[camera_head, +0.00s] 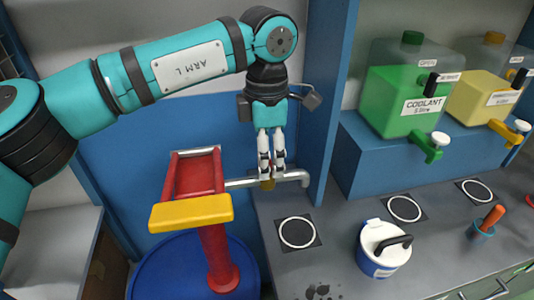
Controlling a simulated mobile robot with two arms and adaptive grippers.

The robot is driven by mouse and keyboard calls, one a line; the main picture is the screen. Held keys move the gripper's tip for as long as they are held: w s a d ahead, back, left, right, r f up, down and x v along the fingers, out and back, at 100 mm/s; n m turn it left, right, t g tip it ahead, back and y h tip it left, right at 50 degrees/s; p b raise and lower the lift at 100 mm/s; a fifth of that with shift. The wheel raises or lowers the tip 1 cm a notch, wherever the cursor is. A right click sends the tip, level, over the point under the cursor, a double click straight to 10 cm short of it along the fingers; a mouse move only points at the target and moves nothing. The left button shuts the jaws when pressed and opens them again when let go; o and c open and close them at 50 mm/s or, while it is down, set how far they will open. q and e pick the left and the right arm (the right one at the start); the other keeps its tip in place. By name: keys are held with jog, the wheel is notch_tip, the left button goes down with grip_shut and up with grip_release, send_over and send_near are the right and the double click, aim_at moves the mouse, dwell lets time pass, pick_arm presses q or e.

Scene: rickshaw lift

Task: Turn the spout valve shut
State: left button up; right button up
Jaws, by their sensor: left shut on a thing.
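A metal spout pipe (291,177) runs right from the red pump (215,245) and bends down at its end. A small brass-coloured spout valve (267,184) sits on the pipe, mostly hidden by my fingers. My left gripper (272,172) points down from above and is shut on the spout valve. Whether the valve is open or closed cannot be told. My right gripper is not in view.
The pump has a yellow handle (190,212) and stands on a blue drum (165,270). A blue post (328,90) rises right of my gripper. A green coolant tank (395,95), a yellow tank (482,95) and a white lidded pot (378,262) stand at right.

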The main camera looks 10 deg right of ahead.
pick_arm(q)
jog(key=o, duration=1.2)
jog(key=shift+r, duration=0.15)
notch_tip(320, 180, up, 12)
jog(key=shift+f, duration=0.1)
